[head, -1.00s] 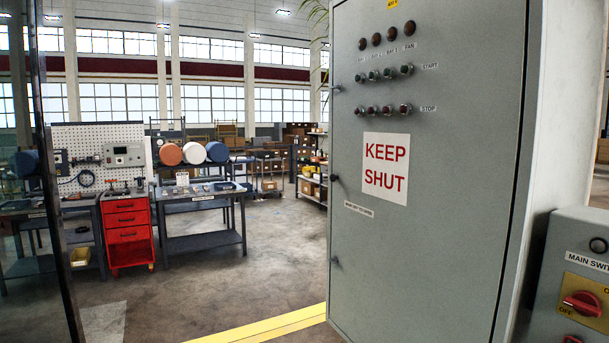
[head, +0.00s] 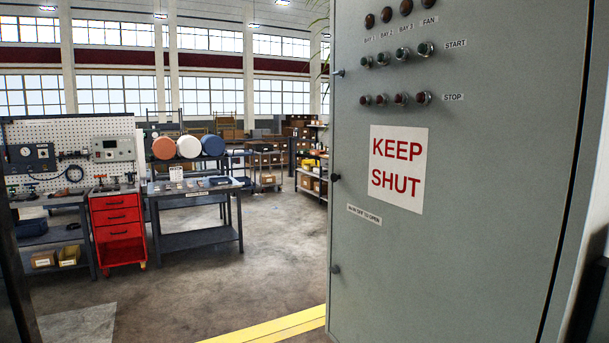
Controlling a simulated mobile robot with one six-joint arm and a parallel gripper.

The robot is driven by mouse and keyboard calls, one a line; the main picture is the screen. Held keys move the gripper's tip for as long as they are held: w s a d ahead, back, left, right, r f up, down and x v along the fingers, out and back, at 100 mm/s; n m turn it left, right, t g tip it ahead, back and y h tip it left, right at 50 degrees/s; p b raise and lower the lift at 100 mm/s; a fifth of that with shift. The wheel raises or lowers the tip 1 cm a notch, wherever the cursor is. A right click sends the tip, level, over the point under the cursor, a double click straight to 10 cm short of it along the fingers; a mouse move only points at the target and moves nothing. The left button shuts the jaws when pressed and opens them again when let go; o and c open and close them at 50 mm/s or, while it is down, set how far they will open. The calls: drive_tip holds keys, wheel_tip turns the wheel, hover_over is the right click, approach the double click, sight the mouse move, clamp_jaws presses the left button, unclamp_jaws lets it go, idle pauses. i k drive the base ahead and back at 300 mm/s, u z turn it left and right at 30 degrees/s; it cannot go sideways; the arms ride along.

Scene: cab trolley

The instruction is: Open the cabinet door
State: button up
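The cabinet door (head: 470,250) is a tall grey panel filling the right half of the head view. It appears shut, with a thin dark seam down its right side. It bears a white "KEEP SHUT" sign (head: 398,168) in red letters and a small label (head: 364,214) that seems to read "MAIN OFF TO OPEN". Small dark fittings (head: 335,177) run down its left edge. My gripper is not in view.
Indicator lamps (head: 386,15) and rows of START and STOP buttons (head: 401,98) sit on the upper door. Open concrete floor (head: 235,270) with a yellow line (head: 268,328) lies to the left. A red drawer unit (head: 118,230) and a workbench (head: 200,240) stand further back.

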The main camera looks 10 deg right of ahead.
sight(450, 208)
drive_tip(key=u, duration=0.45)
drive_tip(key=i, duration=0.55)
drive_tip(key=u, duration=0.9)
drive_tip(key=i, duration=0.55)
drive_tip(key=u, duration=0.3)
